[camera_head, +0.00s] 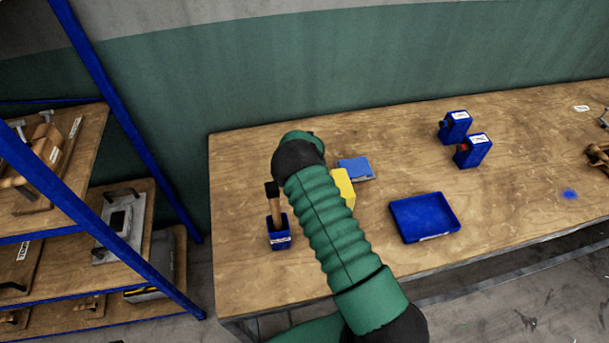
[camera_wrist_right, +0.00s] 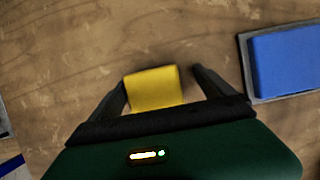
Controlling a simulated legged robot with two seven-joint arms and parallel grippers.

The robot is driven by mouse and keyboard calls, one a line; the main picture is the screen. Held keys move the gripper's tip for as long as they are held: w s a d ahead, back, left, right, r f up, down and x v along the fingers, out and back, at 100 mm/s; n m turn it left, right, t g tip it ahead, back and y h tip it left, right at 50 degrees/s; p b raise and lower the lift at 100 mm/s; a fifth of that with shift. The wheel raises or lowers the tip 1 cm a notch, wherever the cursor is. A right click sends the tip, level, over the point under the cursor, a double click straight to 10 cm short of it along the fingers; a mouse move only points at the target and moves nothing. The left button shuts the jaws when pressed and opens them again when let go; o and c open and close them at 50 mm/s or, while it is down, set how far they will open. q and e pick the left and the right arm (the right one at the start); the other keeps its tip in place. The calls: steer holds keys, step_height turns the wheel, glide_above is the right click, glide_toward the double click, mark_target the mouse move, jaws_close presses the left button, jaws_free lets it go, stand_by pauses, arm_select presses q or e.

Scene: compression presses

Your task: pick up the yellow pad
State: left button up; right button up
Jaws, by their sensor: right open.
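The yellow pad (camera_head: 344,187) lies on the wooden table, partly hidden behind my green right arm in the head view. In the right wrist view the yellow pad (camera_wrist_right: 154,88) sits between the two dark fingers of my right gripper (camera_wrist_right: 160,80). The fingers are apart, with a gap visible on the right side and a narrower one on the left. Its lower edge is hidden by the gripper body. In the head view the right gripper is hidden behind my arm. My left gripper is not in view.
A blue pad (camera_head: 355,169) on a grey base lies close beside the yellow pad. A blue holder (camera_head: 279,236) with a brush-like tool stands left of my arm. A blue tray (camera_head: 424,217) and two blue boxes (camera_head: 473,151) stand right. A shelf rack (camera_head: 105,190) is at left.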

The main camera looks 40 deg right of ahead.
steer(key=shift+w+a+r, duration=0.1)
steer(key=shift+a+r, duration=0.05)
steer(key=shift+a, duration=0.5)
steer(key=shift+a+r, duration=0.1)
steer(key=shift+a, duration=0.15)
steer(key=c, duration=0.5)
steer(key=shift+c, duration=1)
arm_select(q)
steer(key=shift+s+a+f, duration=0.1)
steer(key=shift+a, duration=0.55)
arm_select(e)
steer(key=shift+d, duration=0.4)
steer(key=c, duration=0.7)
step_height(320, 180, up, 10)
steer(key=shift+f+b, duration=0.25)
steer(key=shift+b, duration=0.35)
steer(key=shift+r, duration=0.2)
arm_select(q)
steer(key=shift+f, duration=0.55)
arm_select(e)
steer(key=shift+a, duration=0.1)
